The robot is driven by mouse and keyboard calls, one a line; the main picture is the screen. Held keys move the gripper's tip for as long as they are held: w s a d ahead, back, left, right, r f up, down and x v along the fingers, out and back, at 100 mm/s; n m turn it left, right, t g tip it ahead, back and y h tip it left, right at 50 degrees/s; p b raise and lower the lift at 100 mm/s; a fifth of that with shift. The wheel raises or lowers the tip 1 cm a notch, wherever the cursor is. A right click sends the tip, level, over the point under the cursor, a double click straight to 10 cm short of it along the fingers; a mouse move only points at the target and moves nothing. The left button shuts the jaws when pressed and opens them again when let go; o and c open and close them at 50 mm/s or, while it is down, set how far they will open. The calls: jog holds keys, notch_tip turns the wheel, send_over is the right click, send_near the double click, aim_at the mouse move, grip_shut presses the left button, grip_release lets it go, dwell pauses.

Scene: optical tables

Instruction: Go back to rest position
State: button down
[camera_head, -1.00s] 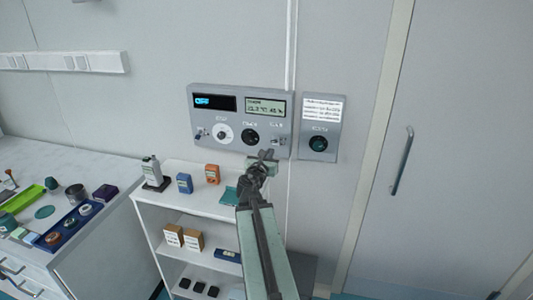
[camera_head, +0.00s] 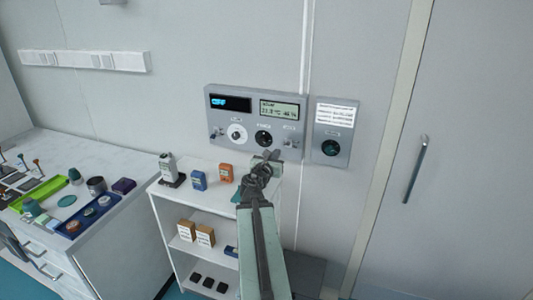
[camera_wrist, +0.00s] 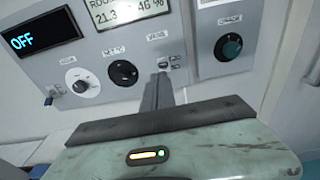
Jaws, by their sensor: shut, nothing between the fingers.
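My gripper (camera_head: 268,158) is at the end of my raised arm, in front of the lower right part of a grey wall control panel (camera_head: 222,124). In the wrist view the shut fingers (camera_wrist: 158,92) point at the panel, just below a small toggle switch at its lower right. The fingers hold nothing. I cannot tell whether they touch the panel.
A white shelf (camera_head: 215,208) with small boxes and devices stands below. A white bench (camera_head: 125,225) with trays is at the left. A door with a handle (camera_head: 416,168) is at the right.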

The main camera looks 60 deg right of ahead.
jog(key=w+a+f+n+t+y, duration=0.1)
jog(key=w+a+n+t+y, duration=0.3)
jog(key=w+a, duration=1.35)
jog(key=w+a+f+m+y, duration=0.1)
jog(key=w+a+f+m, duration=0.15)
jog(key=a, duration=0.35)
jog(key=w+a+f+m+y, duration=0.1)
jog(key=w+a+f+m, duration=0.1)
jog(key=w+a, duration=0.35)
jog(key=s+a+f+m+g+y, duration=0.1)
jog(key=a+f+m+y, duration=0.3)
jog(key=a, duration=0.6)
jog(key=s+a+f+m+g+y, duration=0.15)
jog(key=a+f+m, duration=0.25)
jog(key=a+f, duration=0.5)
jog(key=s+a+f+m+g+y, duration=0.3)
jog(key=s+a+m+g+y, duration=0.2)
jog(key=s+a+m, duration=0.6)
jog(key=a+m+g, duration=0.1)
jog(key=a, duration=0.2)
jog(key=shift+s+f, duration=0.15)
jog(key=shift+s, duration=0.1)
jog(key=shift+m, duration=0.25)
